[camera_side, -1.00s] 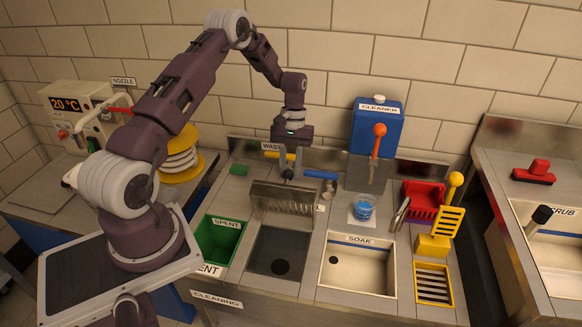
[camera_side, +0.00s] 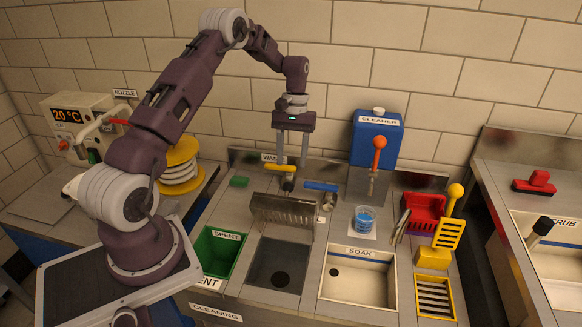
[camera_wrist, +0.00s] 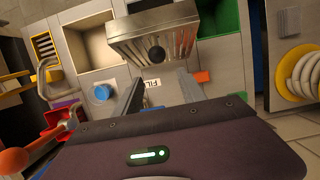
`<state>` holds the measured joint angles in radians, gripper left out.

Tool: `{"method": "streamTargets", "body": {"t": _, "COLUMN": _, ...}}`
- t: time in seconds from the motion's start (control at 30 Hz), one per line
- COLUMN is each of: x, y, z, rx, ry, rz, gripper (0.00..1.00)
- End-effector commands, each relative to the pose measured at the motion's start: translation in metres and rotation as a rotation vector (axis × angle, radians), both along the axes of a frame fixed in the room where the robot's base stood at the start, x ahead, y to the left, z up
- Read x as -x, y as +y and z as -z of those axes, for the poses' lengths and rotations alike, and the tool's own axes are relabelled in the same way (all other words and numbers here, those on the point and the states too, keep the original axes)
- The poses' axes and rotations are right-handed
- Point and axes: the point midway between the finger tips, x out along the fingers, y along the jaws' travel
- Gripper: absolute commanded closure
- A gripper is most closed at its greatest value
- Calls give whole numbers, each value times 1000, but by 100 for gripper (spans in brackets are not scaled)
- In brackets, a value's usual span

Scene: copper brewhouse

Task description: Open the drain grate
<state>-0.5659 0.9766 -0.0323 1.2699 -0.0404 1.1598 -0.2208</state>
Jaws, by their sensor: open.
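The drain grate (camera_side: 283,212) is a slotted metal plate at the back edge of a dark basin (camera_side: 260,262) with a round drain hole. It stands raised, close to upright, and the basin below is uncovered. In the wrist view the grate (camera_wrist: 150,32) shows its slots and a black ball knob (camera_wrist: 157,53); in the side view the knob (camera_side: 288,184) is just behind the grate. My gripper (camera_side: 292,164) is above and behind the grate, fingers down, open and empty. In the wrist view its fingers (camera_wrist: 160,82) are spread, apart from the knob.
Yellow (camera_side: 280,167) and blue (camera_side: 321,186) handles are close to my fingers. A green bin (camera_side: 217,252) is left of the basin, a soak sink (camera_side: 357,280) right. A blue cleaner tank (camera_side: 377,140) and an orange-knobbed lever (camera_side: 378,158) stand behind. Open air surrounds my gripper above.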

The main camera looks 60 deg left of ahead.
Motion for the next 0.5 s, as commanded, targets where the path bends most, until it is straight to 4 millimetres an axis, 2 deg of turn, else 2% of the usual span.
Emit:
{"method": "streamTargets", "body": {"t": 0.27, "x": 3, "y": -5, "z": -4, "rx": -24, "ry": -20, "rz": 2, "gripper": 52}}
{"method": "streamTargets", "body": {"t": 0.5, "x": 29, "y": -30, "z": -22, "rx": -175, "ry": -173, "rz": 2, "gripper": 52}}
